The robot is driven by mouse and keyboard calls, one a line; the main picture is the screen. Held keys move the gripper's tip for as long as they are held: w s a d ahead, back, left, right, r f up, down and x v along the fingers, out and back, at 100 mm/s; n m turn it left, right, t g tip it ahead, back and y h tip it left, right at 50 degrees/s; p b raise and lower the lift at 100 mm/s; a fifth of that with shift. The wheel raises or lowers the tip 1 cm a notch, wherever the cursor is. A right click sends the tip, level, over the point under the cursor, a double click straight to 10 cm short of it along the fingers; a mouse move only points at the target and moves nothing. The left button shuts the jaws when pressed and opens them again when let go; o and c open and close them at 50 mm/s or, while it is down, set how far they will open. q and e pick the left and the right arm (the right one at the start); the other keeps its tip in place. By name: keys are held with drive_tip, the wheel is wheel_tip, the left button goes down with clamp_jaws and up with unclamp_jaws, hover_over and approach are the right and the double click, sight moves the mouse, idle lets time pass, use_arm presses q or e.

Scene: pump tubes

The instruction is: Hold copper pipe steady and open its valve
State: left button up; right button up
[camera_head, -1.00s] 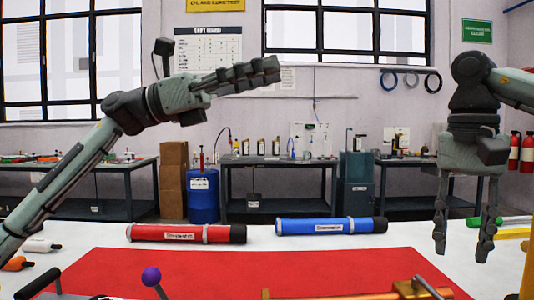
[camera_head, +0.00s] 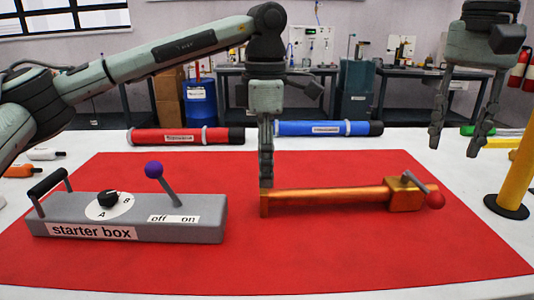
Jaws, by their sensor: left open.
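The copper pipe (camera_head: 330,198) lies on the red mat (camera_head: 130,270), running left to right. Its valve block (camera_head: 404,196) is at the right end, with a grey lever (camera_head: 414,181) ending in a red ball (camera_head: 436,200). My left gripper (camera_head: 266,180) points down at the pipe's left end, seen edge-on, with fingertips at or just behind the pipe's end block. It is open; whether it touches the pipe cannot be told. My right gripper (camera_head: 459,145) is open and empty, hanging above the table, behind and right of the valve.
A grey starter box (camera_head: 130,218) with a purple-ball lever (camera_head: 154,169) stands left of the pipe. Red (camera_head: 187,137) and blue (camera_head: 329,128) tubes lie behind the mat. A yellow post (camera_head: 518,175) stands on the right. The mat in front of the pipe is clear.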

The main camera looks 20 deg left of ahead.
sight(266, 191)
use_arm(q)
drive_tip(key=shift+f, duration=3.1)
clamp_jaws()
use_arm(e)
drive_tip(key=c, duration=0.6)
drive_tip(key=shift+a, duration=0.1)
clamp_jaws()
drive_tip(key=s+a+r+m+t+h, duration=0.1)
drive_tip(key=s+a+m+t+h, duration=0.1)
drive_tip(key=s+a, duration=0.4)
drive_tip(key=shift+s+r+m+t, duration=0.2)
drive_tip(key=shift+s+m+t, duration=0.1)
drive_tip(key=shift+s+m, duration=0.75)
drive_tip(key=shift+s+a, duration=0.1)
